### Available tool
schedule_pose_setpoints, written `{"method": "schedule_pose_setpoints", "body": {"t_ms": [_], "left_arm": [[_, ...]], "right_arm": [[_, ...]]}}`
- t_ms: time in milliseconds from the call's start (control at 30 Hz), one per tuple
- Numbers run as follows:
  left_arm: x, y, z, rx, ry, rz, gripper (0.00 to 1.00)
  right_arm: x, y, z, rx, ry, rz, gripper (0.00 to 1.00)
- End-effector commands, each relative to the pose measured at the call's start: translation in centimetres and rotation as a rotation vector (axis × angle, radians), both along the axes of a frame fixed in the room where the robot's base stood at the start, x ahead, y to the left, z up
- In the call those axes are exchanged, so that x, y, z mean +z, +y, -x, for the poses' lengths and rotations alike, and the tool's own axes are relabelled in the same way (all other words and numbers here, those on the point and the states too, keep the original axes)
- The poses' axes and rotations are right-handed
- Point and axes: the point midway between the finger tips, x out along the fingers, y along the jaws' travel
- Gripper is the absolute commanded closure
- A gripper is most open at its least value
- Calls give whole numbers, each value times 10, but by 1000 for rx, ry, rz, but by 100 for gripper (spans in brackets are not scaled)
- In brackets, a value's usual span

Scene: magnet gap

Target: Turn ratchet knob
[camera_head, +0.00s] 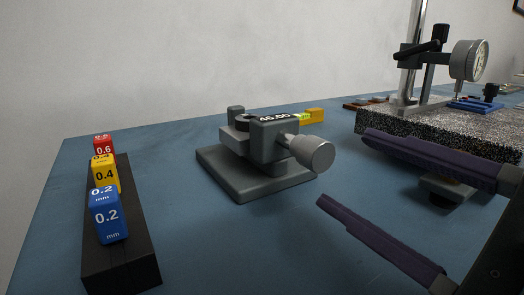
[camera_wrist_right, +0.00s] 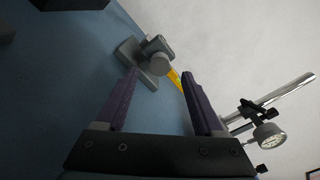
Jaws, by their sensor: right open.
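The ratchet knob (camera_head: 313,152) is a grey cylinder on the right side of a small grey measuring device (camera_head: 258,165) with a square base and a display reading about 45.00. In the right wrist view the knob (camera_wrist_right: 159,64) shows beyond the fingertips, roughly between them. My right gripper (camera_head: 341,166) has two purple fingers, spread wide open and empty. Its fingertips are to the right of the knob and apart from it. In the right wrist view the gripper (camera_wrist_right: 163,74) is also open with nothing between its fingers. My left gripper is not in view.
A black rack (camera_head: 135,255) with red, yellow and blue marked blocks (camera_head: 108,215) stands at the left. A speckled slab (camera_head: 440,128) with a dial gauge (camera_head: 469,60) on a stand is at the back right. A yellow object (camera_head: 315,115) lies behind the device. Blue table is clear in front.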

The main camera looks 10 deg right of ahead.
Motion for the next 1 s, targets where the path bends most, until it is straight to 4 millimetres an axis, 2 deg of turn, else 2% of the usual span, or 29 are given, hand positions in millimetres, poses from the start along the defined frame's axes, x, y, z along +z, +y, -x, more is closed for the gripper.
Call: {"method": "schedule_pose_setpoints", "body": {"t_ms": [100,333,500,767,800,1000], "left_arm": [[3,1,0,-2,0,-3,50],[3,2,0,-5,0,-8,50],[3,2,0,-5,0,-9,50],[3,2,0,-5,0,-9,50],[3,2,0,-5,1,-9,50],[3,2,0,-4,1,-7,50]], "right_arm": [[3,8,-20,-1,-5,-5,31],[0,18,-51,-1,0,-4,31],[0,22,-60,-1,2,-4,31],[0,23,-62,0,3,-3,31],[0,23,-62,0,3,-3,32],[0,22,-62,-1,3,-3,54]]}}
